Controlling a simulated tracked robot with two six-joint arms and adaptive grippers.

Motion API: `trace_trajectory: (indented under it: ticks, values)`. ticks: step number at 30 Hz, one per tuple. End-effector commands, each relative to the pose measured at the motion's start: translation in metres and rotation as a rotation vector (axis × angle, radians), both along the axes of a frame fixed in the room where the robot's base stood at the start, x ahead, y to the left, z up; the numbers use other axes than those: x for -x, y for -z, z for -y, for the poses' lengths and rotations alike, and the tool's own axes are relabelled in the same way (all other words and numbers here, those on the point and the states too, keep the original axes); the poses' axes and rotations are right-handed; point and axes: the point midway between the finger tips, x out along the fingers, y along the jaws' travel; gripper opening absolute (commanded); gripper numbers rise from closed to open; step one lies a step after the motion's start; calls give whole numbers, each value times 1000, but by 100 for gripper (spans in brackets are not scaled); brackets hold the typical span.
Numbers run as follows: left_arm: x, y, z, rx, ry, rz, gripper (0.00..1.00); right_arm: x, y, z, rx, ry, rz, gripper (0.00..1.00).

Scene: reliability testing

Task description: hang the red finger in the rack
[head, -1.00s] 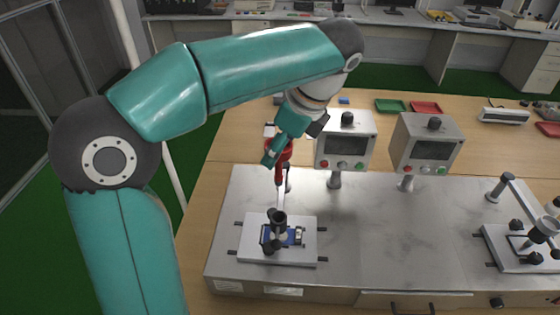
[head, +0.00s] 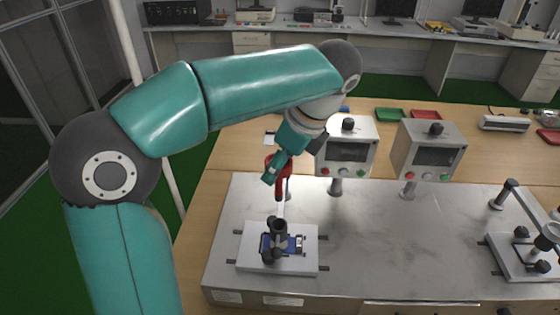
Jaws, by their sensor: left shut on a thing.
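I cannot make out the rack for certain. My right gripper is not in view.
Two grey control boxes (head: 349,134) (head: 440,136) on posts stand right of the gripper. Another test fixture (head: 520,265) is at the right edge. The metal tabletop (head: 400,245) between the fixtures is clear. Green (head: 390,115) and red trays lie behind.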

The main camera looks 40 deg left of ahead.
Motion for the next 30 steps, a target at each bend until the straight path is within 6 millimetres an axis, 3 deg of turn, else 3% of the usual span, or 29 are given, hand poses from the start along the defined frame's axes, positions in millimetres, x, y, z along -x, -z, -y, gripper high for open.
trace_trajectory:
  ticks: [30]
  values:
    - [0,63,0,0,0,0,18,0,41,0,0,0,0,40]
